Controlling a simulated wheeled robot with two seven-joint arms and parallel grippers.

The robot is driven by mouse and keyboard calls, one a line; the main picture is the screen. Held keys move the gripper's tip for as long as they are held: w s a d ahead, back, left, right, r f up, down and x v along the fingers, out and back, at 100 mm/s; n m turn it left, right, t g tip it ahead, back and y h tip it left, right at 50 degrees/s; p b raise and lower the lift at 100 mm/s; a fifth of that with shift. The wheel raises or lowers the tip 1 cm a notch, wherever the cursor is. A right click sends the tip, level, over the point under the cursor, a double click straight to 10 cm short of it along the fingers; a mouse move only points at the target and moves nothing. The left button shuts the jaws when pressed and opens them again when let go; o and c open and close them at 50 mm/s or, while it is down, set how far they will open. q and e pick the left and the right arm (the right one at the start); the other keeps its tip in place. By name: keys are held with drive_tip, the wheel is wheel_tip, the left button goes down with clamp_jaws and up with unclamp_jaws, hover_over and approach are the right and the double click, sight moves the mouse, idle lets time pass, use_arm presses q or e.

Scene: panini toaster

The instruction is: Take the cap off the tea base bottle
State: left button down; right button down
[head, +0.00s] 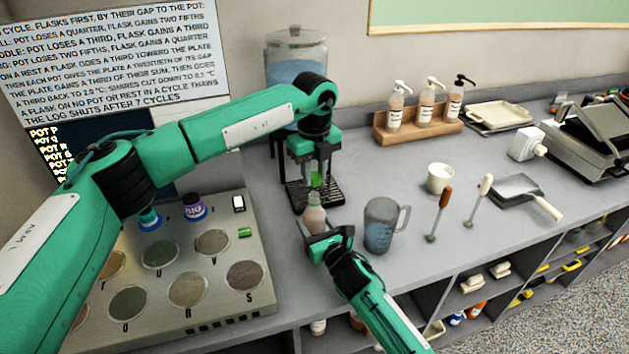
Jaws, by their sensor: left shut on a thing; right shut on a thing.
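The tea base bottle (315,215), a small pinkish bottle, stands upright at the middle of the counter, in front of the dispenser's dark drip tray. My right gripper (326,238) comes from the front and is shut on the bottle's lower body, hiding part of it. A green cap (315,179) is directly above the bottle's neck. My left gripper (315,167) reaches down from above and is shut on this cap.
A measuring jug (380,225) stands close to the right of the bottle. The water dispenser (296,55) is behind, and a panel with several round plates (188,288) is at left. A white cup (439,178) and two utensils are further right.

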drive_tip(key=shift+c, duration=2.3)
unclamp_jaws()
